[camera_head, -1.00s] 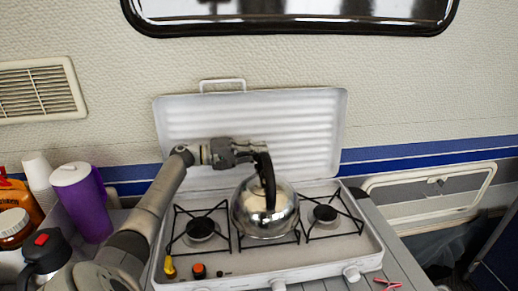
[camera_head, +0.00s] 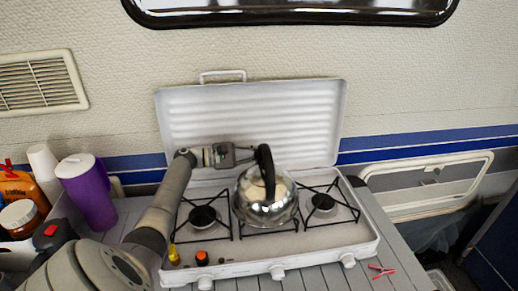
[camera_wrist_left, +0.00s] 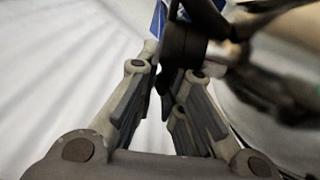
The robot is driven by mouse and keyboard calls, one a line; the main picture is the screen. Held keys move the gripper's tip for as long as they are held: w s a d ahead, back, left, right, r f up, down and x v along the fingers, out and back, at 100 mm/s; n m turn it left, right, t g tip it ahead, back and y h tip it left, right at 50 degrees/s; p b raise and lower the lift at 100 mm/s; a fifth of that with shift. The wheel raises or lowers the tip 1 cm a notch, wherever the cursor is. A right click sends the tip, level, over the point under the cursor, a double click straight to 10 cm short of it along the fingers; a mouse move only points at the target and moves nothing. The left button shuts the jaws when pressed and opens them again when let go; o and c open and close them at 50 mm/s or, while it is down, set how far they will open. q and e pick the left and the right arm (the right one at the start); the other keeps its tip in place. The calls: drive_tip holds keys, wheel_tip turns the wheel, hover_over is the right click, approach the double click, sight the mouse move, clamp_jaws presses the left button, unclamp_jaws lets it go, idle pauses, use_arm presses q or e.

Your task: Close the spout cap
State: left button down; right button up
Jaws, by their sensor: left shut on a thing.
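The steel kettle (camera_head: 262,212) with a black arched handle (camera_head: 265,168) stands upright on the middle of the stove. My left gripper (camera_head: 252,155) reaches in from the left, beside the top of the handle. In the left wrist view my gripper fingers (camera_wrist_left: 163,78) are close together on a small black part beside the kettle body (camera_wrist_left: 275,85). This part looks like the spout cap (camera_wrist_left: 184,42), though it is blurred and partly hidden by the fingers. The head view does not show clearly whether the cap is open. My right gripper is not in view.
The white stove (camera_head: 330,245) has its ribbed lid (camera_head: 300,120) raised behind the kettle and bare burners on both sides. A purple pitcher (camera_head: 90,195) and several bottles and cups stand at left. A red clip (camera_head: 381,270) lies at right.

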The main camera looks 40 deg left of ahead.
use_arm(q)
drive_tip(key=shift+s+d+f, duration=0.1)
drive_tip(key=shift+d+f, duration=0.05)
drive_tip(key=shift+f, duration=0.2)
drive_tip(key=c, duration=1.6)
unclamp_jaws()
drive_tip(key=shift+c, duration=0.2)
drive_tip(key=shift+r, duration=0.1)
drive_tip(key=shift+s+a, duration=0.15)
drive_tip(key=shift+a, duration=0.1)
drive_tip(key=v, duration=1.1)
drive_tip(key=shift+s, duration=0.25)
drive_tip(key=shift+a, duration=0.15)
